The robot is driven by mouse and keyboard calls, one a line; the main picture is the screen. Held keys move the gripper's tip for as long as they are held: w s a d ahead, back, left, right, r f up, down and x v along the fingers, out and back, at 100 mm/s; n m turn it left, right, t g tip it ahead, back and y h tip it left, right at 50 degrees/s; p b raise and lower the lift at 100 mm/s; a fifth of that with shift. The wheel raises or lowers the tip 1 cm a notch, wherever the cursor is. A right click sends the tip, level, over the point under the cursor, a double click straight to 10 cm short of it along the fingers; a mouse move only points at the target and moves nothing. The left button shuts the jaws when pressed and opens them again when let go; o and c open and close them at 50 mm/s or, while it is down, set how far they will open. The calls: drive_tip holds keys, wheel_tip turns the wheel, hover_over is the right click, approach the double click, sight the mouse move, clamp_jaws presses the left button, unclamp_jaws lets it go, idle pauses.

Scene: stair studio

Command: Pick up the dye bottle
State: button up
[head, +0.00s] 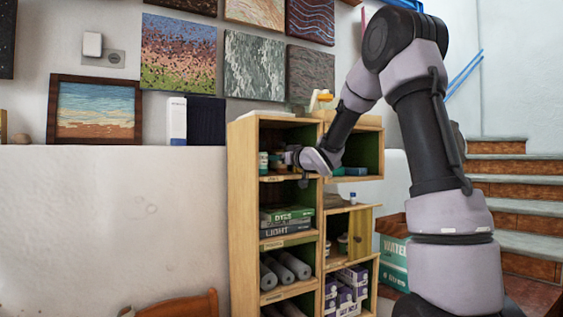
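A wooden shelf unit (243,215) stands against the wall, with my arm reaching into its upper part from the right. My gripper (299,170) is at the front of the upper left compartment. Its fingers are small and partly hidden by the wrist, so I cannot tell whether they are open or shut. Small jars or bottles (263,163) stand in that compartment, left of my gripper. A small bottle with a blue cap (353,199) stands on a lower right shelf. I cannot tell which of these is the dye bottle; no label on them is readable.
Boxes marked DYES (290,216) and LIGHT lie in the compartment below. Grey rolls (288,265) and purple-and-white boxes (348,285) fill lower ones. A small cabinet door (361,228) stands at the right. Stairs (515,205) are at right, a chair back (183,306) at front.

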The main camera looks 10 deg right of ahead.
clamp_jaws()
drive_tip(key=shift+r, duration=0.15)
